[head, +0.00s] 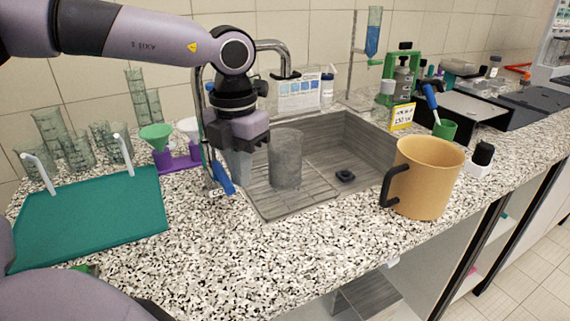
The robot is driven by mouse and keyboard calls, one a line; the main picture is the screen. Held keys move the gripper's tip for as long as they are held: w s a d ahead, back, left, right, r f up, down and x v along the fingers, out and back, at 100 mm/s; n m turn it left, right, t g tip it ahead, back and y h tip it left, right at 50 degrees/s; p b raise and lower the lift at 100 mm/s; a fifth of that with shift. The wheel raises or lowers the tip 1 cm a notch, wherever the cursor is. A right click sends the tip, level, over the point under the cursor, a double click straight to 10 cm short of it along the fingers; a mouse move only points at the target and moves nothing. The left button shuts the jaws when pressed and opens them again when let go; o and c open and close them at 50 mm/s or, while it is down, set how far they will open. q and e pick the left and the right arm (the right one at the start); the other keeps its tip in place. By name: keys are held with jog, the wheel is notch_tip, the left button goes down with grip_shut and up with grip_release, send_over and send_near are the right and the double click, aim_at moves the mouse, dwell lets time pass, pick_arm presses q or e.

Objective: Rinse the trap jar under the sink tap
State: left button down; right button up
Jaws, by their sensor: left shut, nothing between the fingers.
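A clear, greyish cylindrical jar (286,160), which looks like the trap jar, stands upright in the left part of the grey sink (372,140), over its ridged floor. The chrome tap (272,45) rises behind my left arm, which hides much of its post; its spout bends over to the right, above and behind the jar. My left gripper (238,172) points down at the sink's left edge, just left of the jar. It is shut and empty, apart from the jar. A blue piece (222,180) shows beside its fingers. My right gripper is out of view.
A tan mug (428,178) with a black handle stands right of the sink. A teal board (92,215) with white handles, funnels on a purple stand (175,160) and several glass beakers (75,150) stand left. The front counter is clear.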

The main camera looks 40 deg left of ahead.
pick_arm(q)
jog(key=shift+s+a, duration=0.3)
jog(key=shift+s, duration=0.2)
jog(key=shift+b, duration=0.3)
jog(key=shift+s+a, duration=0.35)
jog(key=shift+s, duration=0.05)
